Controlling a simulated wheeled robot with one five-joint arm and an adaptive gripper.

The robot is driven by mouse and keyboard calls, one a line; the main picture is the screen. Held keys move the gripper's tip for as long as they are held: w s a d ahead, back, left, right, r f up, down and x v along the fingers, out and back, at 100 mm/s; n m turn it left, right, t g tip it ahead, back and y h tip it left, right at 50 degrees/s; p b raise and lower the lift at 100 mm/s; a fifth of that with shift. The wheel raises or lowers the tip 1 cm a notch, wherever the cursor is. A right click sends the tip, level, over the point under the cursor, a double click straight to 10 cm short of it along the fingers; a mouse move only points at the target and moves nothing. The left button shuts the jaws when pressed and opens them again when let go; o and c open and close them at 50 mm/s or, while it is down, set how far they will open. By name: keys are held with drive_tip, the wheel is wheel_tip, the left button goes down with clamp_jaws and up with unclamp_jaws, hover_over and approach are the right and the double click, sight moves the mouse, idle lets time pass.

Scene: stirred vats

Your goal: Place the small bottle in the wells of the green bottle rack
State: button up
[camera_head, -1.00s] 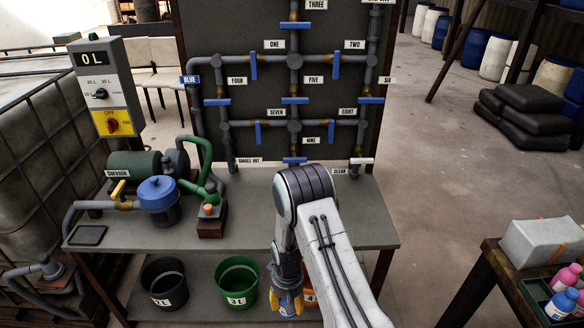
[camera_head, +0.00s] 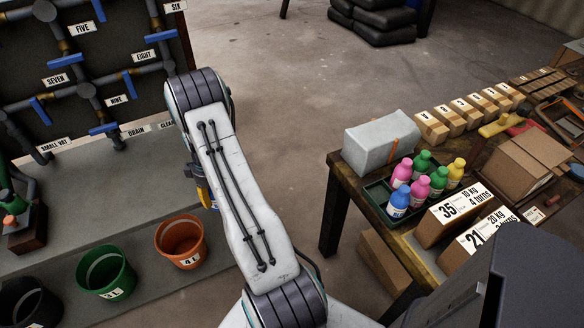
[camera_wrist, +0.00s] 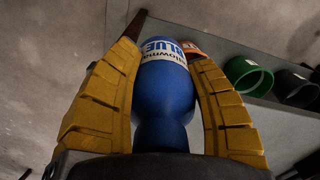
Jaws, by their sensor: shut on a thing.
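My gripper (camera_wrist: 157,52) is shut on a small blue bottle (camera_wrist: 165,92), with one yellow finger on each side of it. A white label with the word BLUE shows near the far end of the bottle. In the head view my gripper (camera_head: 203,188) is mostly hidden behind my arm, beside the bench with the pipe board. The green bottle rack (camera_head: 374,192) is on the wooden table to the right, well apart from my gripper. Several bottles stand in it: pink ones, green ones, a yellow one, and another blue bottle (camera_head: 397,203) at the front.
A grey box (camera_head: 380,140) sits behind the rack. Cardboard weight boxes (camera_head: 450,213) stand in front of it, and several numbered wooden blocks (camera_head: 465,112) line the table's far edge. Orange (camera_head: 181,240) and green (camera_head: 106,270) buckets stand on the bench's lower shelf. Open floor lies between bench and table.

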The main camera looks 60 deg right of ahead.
drive_tip(key=s+d+r+b, duration=0.2)
drive_tip(key=s+d+r, duration=0.1)
drive_tip(key=s+d, duration=0.7)
drive_tip(key=s+d+r+b, duration=0.25)
drive_tip(key=s+d, duration=0.55)
drive_tip(key=d, duration=0.5)
drive_tip(key=s+d+r, duration=0.3)
drive_tip(key=s+d, duration=0.1)
drive_tip(key=s, duration=0.8)
drive_tip(key=b, duration=0.3)
hover_over(379, 196)
drive_tip(key=shift+m, duration=0.3)
drive_tip(key=shift+f, duration=3.45)
drive_tip(key=shift+f, duration=0.1)
drive_tip(key=o, duration=1.2)
